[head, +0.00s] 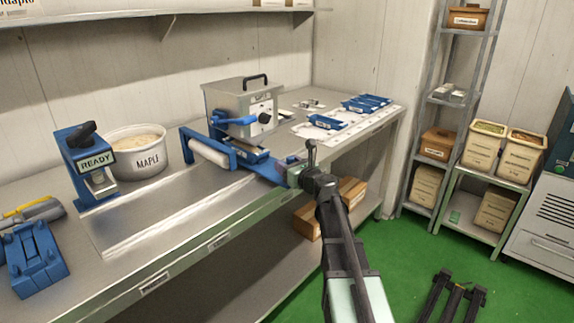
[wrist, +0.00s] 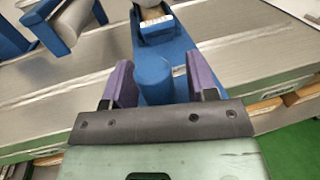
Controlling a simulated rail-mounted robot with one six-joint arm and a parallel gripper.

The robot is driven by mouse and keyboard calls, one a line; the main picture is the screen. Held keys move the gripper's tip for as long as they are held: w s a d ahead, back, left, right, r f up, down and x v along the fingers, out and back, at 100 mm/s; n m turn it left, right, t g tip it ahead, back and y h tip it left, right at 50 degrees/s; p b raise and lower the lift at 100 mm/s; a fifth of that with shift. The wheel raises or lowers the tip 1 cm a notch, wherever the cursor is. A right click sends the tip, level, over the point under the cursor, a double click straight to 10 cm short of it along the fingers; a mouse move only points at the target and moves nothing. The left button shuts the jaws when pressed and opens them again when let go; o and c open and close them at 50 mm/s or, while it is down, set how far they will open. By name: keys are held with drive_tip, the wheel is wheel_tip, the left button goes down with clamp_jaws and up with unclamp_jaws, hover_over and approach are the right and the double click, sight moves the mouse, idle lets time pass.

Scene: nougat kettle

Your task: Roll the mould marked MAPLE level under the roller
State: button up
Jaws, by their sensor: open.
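A blue mould (head: 243,155) with a long handle lies near the bench's front edge, just right of the pale roller (head: 208,151) in its blue frame. Its marking is not readable. My gripper (head: 290,172) is at the handle end. In the wrist view, the open purple fingers of my gripper (wrist: 163,86) stand on either side of the blue handle (wrist: 153,75), with a gap seeming to show on the right. The mould body (wrist: 157,36) with pale content shows beyond, and the roller (wrist: 78,22) is at upper left.
A metal box (head: 228,101) with a black handle stands behind the mould. More blue trays (head: 323,121) lie at right. The steel bench front-left of the roller (head: 150,212) is clear.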

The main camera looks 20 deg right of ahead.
drive_tip(key=shift+w, duration=0.25)
clamp_jaws()
drive_tip(key=shift+s+a, duration=0.1)
